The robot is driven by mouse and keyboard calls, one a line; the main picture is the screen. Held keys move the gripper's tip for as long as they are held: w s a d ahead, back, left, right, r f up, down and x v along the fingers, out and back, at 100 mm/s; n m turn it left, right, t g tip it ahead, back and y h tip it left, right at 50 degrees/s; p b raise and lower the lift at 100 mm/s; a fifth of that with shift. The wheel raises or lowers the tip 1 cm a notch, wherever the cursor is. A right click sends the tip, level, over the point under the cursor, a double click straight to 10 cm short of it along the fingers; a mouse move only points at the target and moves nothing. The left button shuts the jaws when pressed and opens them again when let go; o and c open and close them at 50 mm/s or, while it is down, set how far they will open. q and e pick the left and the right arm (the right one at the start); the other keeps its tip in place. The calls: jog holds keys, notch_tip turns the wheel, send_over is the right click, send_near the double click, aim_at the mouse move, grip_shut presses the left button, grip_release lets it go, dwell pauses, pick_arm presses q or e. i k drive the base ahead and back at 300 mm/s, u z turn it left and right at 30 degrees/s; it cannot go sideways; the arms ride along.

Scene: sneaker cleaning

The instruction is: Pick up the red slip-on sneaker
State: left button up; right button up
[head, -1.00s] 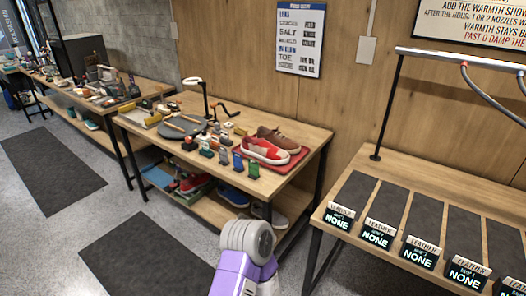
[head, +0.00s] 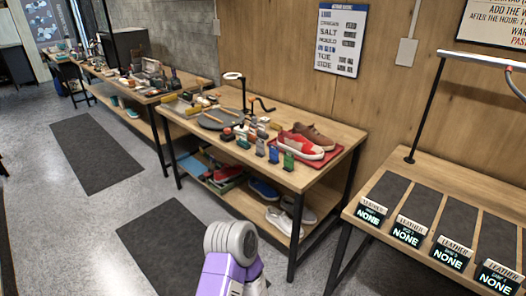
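A red slip-on sneaker (head: 298,146) with a white sole sits on a red tray (head: 327,160) at the right end of the middle workbench (head: 290,178). A brown shoe (head: 315,136) stands right behind it on the same tray. Another red shoe (head: 222,173) shows on the lower shelf in a green container. A purple and grey part of my own arm shows at the bottom centre, well in front of the bench. Neither gripper's fingers are in view.
Small bottles (head: 274,153), a round dark mat (head: 219,119) and a lamp (head: 234,76) share the bench top. Blue and white shoes (head: 281,220) lie on its lower shelf. A bench with dark strips and NONE signs (head: 410,231) stands at right. Grey floor (head: 90,230) is clear at left.

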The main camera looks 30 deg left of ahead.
aim_at(297, 144)
jog(key=z, duration=0.95)
jog(key=k, duration=0.15)
jog(key=u, duration=2.4)
jog(key=i, duration=1)
jog(key=z, duration=0.2)
